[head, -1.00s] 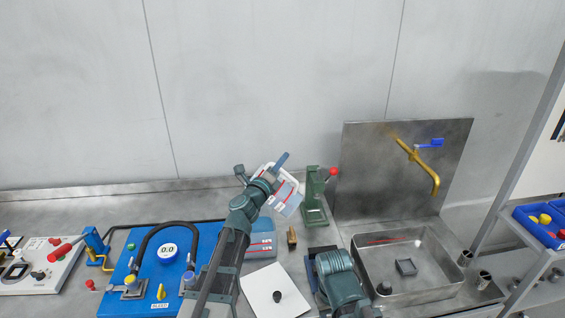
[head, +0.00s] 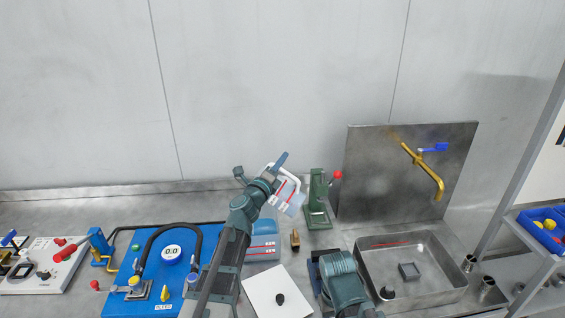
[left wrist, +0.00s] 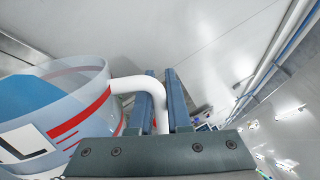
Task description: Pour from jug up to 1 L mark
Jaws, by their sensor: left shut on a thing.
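The jug (head: 289,199) is clear with red marks and a white handle, and it is tilted. My left gripper (head: 270,176) is shut on the white handle, which shows between the fingers in the left wrist view (left wrist: 158,100). In that view, the jug (left wrist: 92,105) holds blue liquid and shows a large L on a white label. A clear tank (head: 262,245) with blue tint, red lines and small labels stands below and left of the jug, partly hidden by my left arm. No stream of liquid is visible. My right arm is low in the head view; its fingers cannot be made out.
A green stand (head: 318,205) with a red knob is right of the jug. A steel sink (head: 430,295) with a brass tap (head: 430,172) lies farther right. A white sheet (head: 270,305), a small brass piece (head: 295,239) and a blue pump board (head: 135,275) are nearby.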

